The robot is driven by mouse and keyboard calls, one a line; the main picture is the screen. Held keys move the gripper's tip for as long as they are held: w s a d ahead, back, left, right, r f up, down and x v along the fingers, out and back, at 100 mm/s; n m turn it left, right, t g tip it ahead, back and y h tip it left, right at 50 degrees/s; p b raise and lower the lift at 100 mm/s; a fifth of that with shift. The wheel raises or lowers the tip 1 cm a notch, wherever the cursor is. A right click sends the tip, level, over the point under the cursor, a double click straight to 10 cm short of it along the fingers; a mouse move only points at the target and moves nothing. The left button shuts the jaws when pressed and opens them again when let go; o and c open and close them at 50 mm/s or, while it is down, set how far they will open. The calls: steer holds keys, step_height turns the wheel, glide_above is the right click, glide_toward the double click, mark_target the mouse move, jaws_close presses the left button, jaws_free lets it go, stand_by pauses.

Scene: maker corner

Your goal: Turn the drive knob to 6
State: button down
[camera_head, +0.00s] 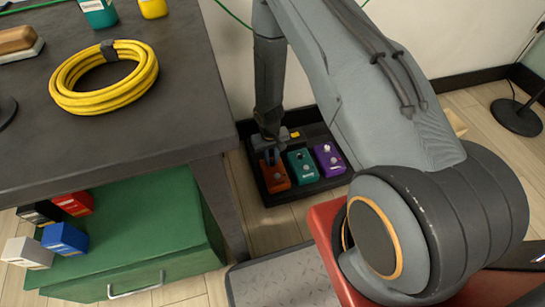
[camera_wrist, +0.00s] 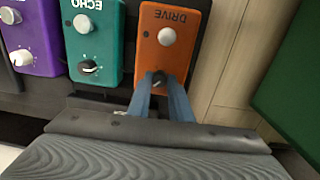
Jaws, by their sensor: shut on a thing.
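The orange drive pedal (camera_head: 278,181) lies on a black pedal board on the floor. In the wrist view the orange pedal (camera_wrist: 170,35) shows the upside-down word DRIVE, a silver footswitch and a dark drive knob (camera_wrist: 158,77). My gripper (camera_wrist: 160,84) has its two blue-grey fingers on either side of this knob and is shut on it. In the head view my gripper (camera_head: 270,157) reaches down onto the orange pedal and hides the knob. The knob's scale and the number it points to cannot be read.
A teal ECHO pedal (camera_wrist: 94,40) and a purple pedal (camera_wrist: 32,38) sit beside the orange one on the pedal board (camera_head: 262,192). A dark table (camera_head: 140,150) with a yellow cable coil (camera_head: 75,97) and a green cabinet (camera_head: 150,225) stand close on the left.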

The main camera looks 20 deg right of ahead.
mark_target(271, 161)
steer(key=shift+n+p, duration=0.3)
steer(key=shift+n, duration=0.4)
steer(key=c, duration=1.6)
jaws_free()
steer(key=shift+a+r+p, duration=0.15)
steer(key=shift+r+p, duration=1.1)
steer(key=shift+r, duration=2.65)
